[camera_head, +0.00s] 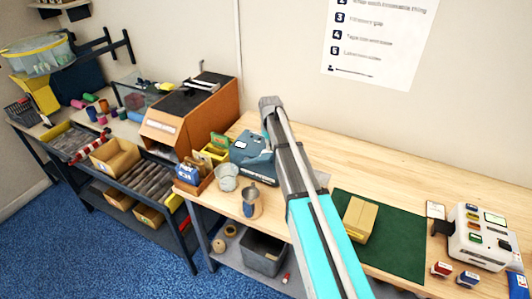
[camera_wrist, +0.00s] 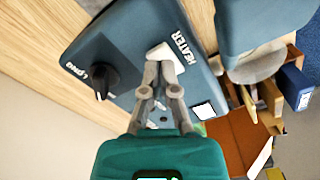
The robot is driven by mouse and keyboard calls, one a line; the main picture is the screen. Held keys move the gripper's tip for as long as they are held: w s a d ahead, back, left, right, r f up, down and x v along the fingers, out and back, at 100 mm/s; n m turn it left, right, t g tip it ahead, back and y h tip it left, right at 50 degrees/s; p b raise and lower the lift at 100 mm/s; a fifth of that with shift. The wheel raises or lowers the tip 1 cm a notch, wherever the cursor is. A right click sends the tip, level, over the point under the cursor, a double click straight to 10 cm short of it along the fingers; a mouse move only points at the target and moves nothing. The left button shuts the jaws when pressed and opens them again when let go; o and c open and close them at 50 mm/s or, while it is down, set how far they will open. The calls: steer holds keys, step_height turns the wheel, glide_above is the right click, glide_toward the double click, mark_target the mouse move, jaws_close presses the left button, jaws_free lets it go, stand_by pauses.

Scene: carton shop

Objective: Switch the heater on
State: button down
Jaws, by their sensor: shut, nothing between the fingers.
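The heater (camera_wrist: 120,45) is a blue-grey box with the word HEATER on its face, filling much of the wrist view. A black round knob (camera_wrist: 98,78) with a pointer is on its left side, with small lettering beside it. A white piece (camera_wrist: 166,58), perhaps a switch, sits by the word HEATER. My gripper (camera_wrist: 161,72) is shut and empty, its fingertips at the edge of the white piece; I cannot tell whether they touch it. In the head view the heater (camera_head: 248,150) stands on the wooden bench, partly behind my arm, and the gripper is not clearly visible.
A small carton (camera_head: 360,218) lies on a green mat (camera_head: 402,245) to the right. The bench's back strip (camera_head: 370,165) is clear.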

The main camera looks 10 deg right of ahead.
steer(key=shift+f+b, duration=0.75)
steer(key=shift+f, duration=0.1)
stand_by(0.7)
steer(key=shift+r, duration=0.2)
steer(key=shift+r+p, duration=3.35)
steer(key=shift+p, duration=0.2)
steer(key=shift+r, duration=0.15)
